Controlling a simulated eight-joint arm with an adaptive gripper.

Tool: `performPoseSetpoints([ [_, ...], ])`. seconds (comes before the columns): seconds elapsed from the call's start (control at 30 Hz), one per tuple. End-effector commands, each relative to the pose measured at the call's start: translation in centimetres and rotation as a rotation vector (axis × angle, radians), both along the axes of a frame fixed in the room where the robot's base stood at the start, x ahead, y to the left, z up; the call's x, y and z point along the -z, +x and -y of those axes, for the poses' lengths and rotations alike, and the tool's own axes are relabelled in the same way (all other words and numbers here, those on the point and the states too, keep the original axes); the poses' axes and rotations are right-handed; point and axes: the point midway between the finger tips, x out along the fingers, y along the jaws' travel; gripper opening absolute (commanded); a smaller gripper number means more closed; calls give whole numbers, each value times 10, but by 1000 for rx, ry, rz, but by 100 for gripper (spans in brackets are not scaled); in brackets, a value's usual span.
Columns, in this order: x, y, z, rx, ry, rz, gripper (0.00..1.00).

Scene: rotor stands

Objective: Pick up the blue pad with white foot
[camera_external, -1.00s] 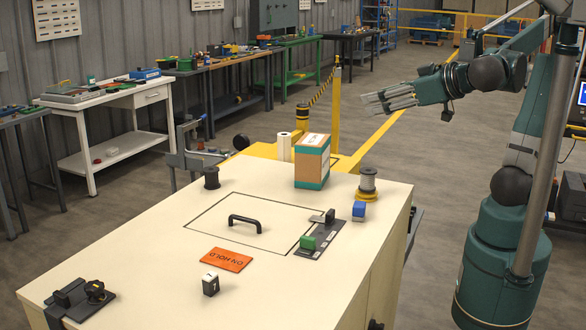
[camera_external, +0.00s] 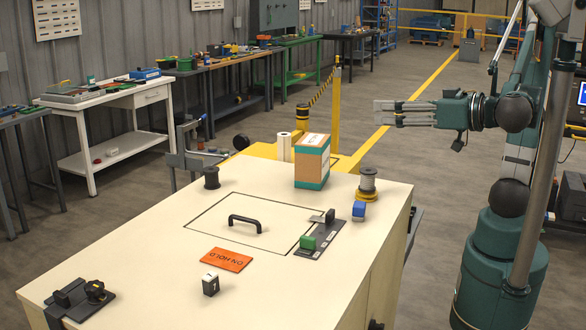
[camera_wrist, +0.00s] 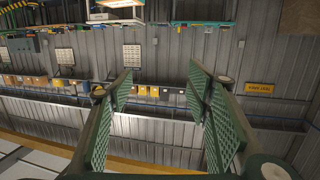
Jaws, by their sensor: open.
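The blue pad with a white foot (camera_external: 359,210) is a small block on the cream tabletop. It sits near the right edge, just in front of a grey spool on a yellow base. My gripper (camera_external: 378,112) is in the air above and to the right of the table's far end, well apart from the pad, with its fingers pointing left. In the wrist view my gripper (camera_wrist: 160,82) shows two green ribbed fingers spread apart with nothing between them. The pad is not in the wrist view.
Close to the pad are the grey spool (camera_external: 368,181), a green block (camera_external: 308,243) on a dark plate and a cardboard box (camera_external: 312,161). A black handle (camera_external: 244,221), an orange sign (camera_external: 226,260) and a small black-and-white block (camera_external: 210,284) are further left. The front right tabletop is clear.

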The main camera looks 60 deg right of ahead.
Motion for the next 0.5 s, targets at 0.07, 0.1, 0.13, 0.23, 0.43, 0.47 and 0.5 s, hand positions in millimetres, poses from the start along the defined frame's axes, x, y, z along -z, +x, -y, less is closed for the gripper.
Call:
performPoseSetpoints([
  [0.07,13,0,0,0,0,0,49],
  [0.1,20,0,0,0,0,0,49],
  [0.13,27,0,0,0,0,0,49],
  [0.23,48,0,0,0,-1,0,49],
  [0.43,97,0,-1,0,-1,-1,49],
  [0.47,105,0,0,0,-1,-1,49],
  [0.5,114,0,-1,0,-1,-1,49],
])
